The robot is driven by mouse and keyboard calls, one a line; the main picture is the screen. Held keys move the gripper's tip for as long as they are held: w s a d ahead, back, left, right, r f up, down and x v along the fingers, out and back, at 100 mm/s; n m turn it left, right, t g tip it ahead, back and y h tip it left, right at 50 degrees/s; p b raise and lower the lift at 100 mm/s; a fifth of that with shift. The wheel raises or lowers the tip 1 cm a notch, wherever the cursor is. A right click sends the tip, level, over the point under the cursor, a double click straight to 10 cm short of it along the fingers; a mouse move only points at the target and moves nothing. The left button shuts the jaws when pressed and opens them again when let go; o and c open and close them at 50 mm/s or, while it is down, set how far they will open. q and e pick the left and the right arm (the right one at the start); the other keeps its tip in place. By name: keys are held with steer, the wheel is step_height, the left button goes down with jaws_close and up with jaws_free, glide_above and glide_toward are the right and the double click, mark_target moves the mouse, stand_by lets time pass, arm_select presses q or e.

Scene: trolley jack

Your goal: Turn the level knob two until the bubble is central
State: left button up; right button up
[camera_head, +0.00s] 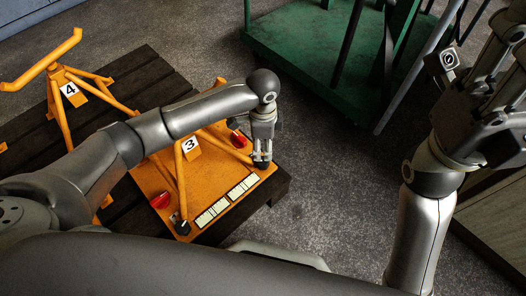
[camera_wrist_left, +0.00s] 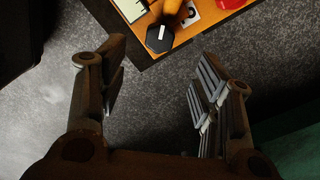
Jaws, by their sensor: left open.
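An orange stand marked 3 has a flat orange base (camera_head: 150,180). Two pale level strips, a nearer one (camera_head: 212,211) and a farther one (camera_head: 243,186), lie along its edge; I cannot make out a bubble. A black knob (camera_head: 183,228) sits at the near corner. Another black knob with a white mark (camera_wrist_left: 159,38) shows at the base's corner in the left wrist view. I see no number two on either knob. My left gripper (camera_head: 262,160) points down by the base's far right corner, open and empty, with that marked knob ahead of its fingers. My right gripper (camera_head: 505,90) is at the right edge; its fingertips are unclear.
Red knobs, a near one (camera_head: 160,200) and a far one (camera_head: 238,139), are on the base. An orange stand marked 4 (camera_head: 60,75) stands behind on the dark slatted platform (camera_head: 150,80). A green trolley (camera_head: 300,35) is at the back. Grey floor (camera_head: 330,190) is clear to the right.

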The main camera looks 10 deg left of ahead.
arm_select(q)
step_height(320, 180, up, 2)
steer(key=shift+r, duration=0.2)
stand_by(0.4)
